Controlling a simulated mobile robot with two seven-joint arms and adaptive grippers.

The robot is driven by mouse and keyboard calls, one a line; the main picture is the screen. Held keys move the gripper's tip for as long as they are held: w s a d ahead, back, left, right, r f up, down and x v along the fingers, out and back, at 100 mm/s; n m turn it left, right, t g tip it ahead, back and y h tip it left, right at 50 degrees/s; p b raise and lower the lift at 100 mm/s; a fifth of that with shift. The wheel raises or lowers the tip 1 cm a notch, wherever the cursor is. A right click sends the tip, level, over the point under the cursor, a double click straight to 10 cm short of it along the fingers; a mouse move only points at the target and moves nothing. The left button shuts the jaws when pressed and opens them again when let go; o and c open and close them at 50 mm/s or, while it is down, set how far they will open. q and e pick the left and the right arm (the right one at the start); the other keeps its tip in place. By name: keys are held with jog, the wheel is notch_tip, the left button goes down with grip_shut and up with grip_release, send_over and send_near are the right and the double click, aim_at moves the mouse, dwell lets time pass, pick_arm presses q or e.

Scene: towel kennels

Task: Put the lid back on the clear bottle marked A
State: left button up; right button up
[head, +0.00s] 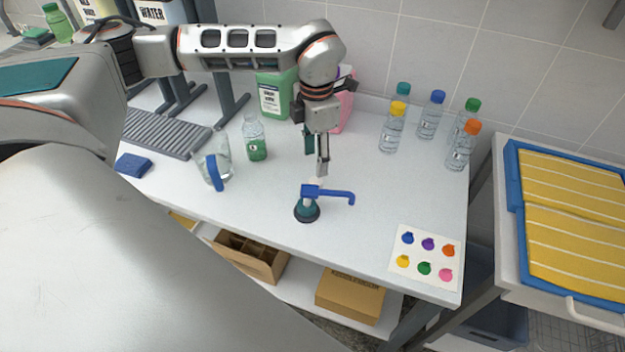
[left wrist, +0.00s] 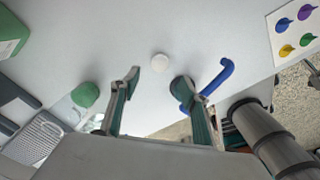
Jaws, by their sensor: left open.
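My left gripper (head: 322,165) points down over the middle of the table, open and empty. A small white round lid (left wrist: 160,62) lies on the table just beyond the gap between the fingertips (left wrist: 157,82). In the head view it shows only as a pale spot under the fingers. A clear bottle (head: 254,140) with green in its lower part stands upright left of the gripper, apparently without a lid; the mark on its label is too small to read. My right gripper is not in view.
A blue hooked handle (head: 335,194) on a dark teal round base stands close in front of the gripper. A clear jug (head: 215,160) with a blue handle is at left. Several capped bottles (head: 394,130) stand at back right. A colour card (head: 426,256) lies front right; the table's right-centre is clear.

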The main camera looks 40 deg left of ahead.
aim_at(315, 181)
pick_arm(q)
jog(key=shift+d+f, duration=0.1)
jog(key=shift+f, duration=1.2)
jog(key=shift+f, duration=0.1)
notch_tip(315, 181, down, 5)
jog(key=shift+f, duration=0.1)
jog(key=c, duration=0.8)
